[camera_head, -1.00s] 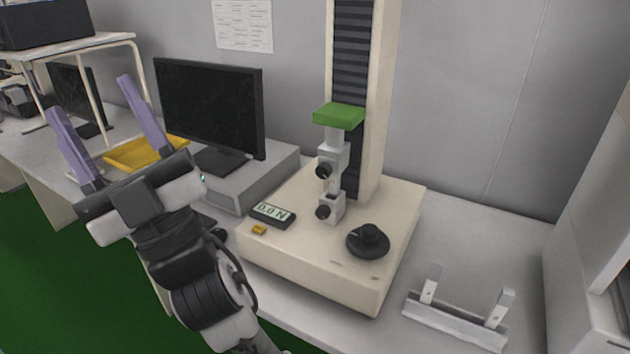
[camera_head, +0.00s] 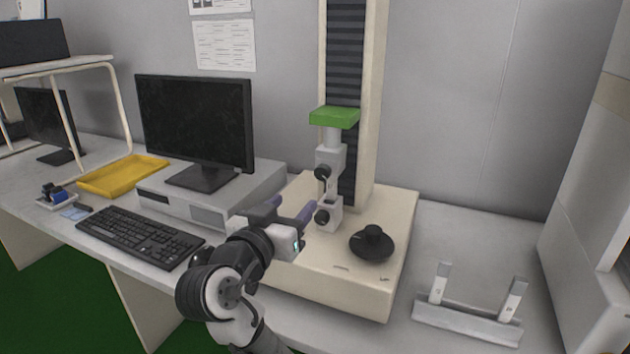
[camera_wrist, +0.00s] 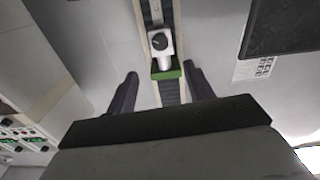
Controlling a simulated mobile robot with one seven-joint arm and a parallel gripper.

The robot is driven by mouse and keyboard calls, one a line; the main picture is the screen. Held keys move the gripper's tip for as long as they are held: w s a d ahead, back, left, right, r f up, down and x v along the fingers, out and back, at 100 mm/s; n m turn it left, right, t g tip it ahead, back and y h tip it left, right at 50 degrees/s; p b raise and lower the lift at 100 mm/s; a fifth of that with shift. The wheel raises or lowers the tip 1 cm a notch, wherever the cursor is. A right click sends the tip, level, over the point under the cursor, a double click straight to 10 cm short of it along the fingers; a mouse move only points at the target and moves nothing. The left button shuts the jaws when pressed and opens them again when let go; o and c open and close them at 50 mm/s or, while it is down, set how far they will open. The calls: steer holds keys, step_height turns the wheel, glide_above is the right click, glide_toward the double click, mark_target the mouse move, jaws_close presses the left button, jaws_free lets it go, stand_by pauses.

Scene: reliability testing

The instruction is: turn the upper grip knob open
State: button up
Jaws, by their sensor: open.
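The upper grip (camera_head: 331,160) hangs below a green block (camera_head: 335,117) on the testing machine's column. Its dark round upper knob (camera_head: 322,172) faces left toward the front. A lower grip (camera_head: 331,212) with its own dark knob (camera_head: 321,216) stands just below. My gripper (camera_head: 295,203) is open and empty, with purple fingers, left of the lower grip and below the upper knob. In the wrist view, the upper knob (camera_wrist: 160,42) shows beyond the gap between my fingers (camera_wrist: 160,70), apart from them.
The machine's cream base (camera_head: 330,265) carries a black round dial (camera_head: 372,243). A monitor (camera_head: 195,120), keyboard (camera_head: 140,235) and yellow tray (camera_head: 122,176) are to the left. A metal bracket fixture (camera_head: 467,315) lies at the right, with clear bench behind it.

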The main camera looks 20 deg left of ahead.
mark_target(321, 175)
steer(key=w, duration=0.4)
steer(key=w+p, duration=0.1)
steer(key=w, duration=0.3)
steer(key=w+p, duration=0.1)
steer(key=w, duration=0.4)
steer(key=shift+d, duration=0.25)
steer(key=c, duration=1)
